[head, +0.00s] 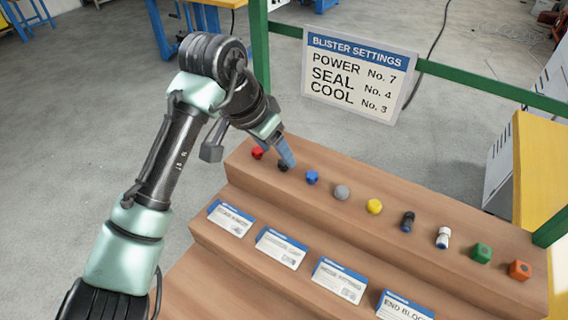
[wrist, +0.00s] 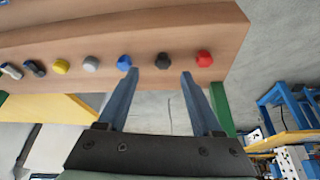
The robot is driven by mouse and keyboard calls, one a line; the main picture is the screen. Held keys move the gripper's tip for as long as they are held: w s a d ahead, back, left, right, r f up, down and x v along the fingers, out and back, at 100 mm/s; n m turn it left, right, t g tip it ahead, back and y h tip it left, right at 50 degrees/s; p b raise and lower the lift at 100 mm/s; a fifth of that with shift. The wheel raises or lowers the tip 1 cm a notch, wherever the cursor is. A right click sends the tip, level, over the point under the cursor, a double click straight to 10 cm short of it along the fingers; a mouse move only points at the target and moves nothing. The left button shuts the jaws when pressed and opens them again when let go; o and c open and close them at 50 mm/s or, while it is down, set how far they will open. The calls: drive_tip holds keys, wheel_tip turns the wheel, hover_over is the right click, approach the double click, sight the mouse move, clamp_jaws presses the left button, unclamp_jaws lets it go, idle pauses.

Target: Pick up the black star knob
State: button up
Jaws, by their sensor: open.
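The black star knob (wrist: 162,61) sits on the top wooden step, between a red knob (wrist: 204,58) and a blue knob (wrist: 124,62) in the wrist view. In the head view the black knob (head: 282,167) is partly hidden beside my fingers. My gripper (wrist: 160,75) is open and empty. In the wrist view its two blue fingertips lie to either side of the black knob in the picture. In the head view my gripper (head: 287,160) is right at the black knob. I cannot tell whether a finger touches it.
Along the same step stand a grey knob (head: 342,192), a yellow knob (head: 374,206), black and white small parts, a green knob (head: 481,253) and an orange knob (head: 519,270). Label cards (head: 231,218) stand on the lower step. A settings sign (head: 358,72) hangs behind on a green rail.

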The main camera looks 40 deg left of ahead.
sight(283, 162)
drive_tip(key=x, duration=0.5)
drive_tip(key=shift+w+a, duration=0.2)
drive_tip(key=shift+a, duration=0.05)
clamp_jaws()
